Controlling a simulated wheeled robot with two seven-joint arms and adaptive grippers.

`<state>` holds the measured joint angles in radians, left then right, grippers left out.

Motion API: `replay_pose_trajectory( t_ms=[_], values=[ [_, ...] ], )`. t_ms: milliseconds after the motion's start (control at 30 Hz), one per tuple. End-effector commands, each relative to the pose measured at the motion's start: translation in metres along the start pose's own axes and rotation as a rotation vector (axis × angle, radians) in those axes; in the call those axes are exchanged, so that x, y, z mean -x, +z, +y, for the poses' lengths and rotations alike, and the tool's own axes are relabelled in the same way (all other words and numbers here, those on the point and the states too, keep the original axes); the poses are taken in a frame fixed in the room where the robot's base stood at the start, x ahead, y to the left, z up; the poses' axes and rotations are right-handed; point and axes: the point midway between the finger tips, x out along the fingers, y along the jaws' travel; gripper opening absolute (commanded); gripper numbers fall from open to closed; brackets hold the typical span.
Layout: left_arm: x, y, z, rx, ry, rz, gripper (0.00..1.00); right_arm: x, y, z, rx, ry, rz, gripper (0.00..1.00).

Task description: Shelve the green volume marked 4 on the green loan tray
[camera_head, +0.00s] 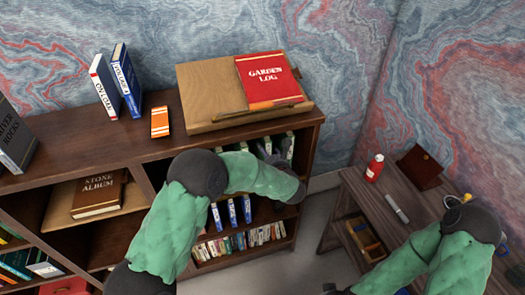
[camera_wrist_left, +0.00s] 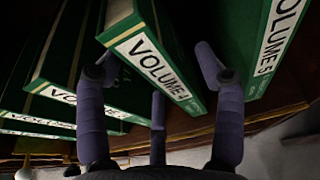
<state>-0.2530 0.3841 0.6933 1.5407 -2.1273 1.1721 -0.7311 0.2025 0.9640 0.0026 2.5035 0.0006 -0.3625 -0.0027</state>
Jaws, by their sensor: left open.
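Several green volumes stand in the upper right shelf bay, partly hidden by my left arm in the head view (camera_head: 276,147). My left gripper is open, with dark fingers on both sides of that volume's lower spine. I cannot tell whether they touch it. A volume (camera_wrist_left: 272,40) that seems marked 5 stands to the right, apart from it. I make out no green loan tray.
More green volumes (camera_wrist_left: 95,70) stand left of the fingers. A slanted wooden stand (camera_head: 207,90) with a red Garden Log (camera_head: 268,78) sits on the bookcase top. A side desk (camera_head: 345,195) holds a red bottle (camera_head: 374,168).

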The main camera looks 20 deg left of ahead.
Motion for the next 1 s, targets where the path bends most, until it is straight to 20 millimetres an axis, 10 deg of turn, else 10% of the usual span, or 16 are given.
replay_pose_trajectory(
  t_ms=[767,1000],
  values=[
    [-0.057,0.001,0.0,0.001,0.0,0.001,0.69,-0.022,-0.001,0.008,0.0,0.0,0.001,0.4],
    [-0.057,0.001,0.0,0.001,0.0,0.001,0.04,-0.022,-0.001,0.008,0.0,0.0,0.001,0.4]
  ],
)
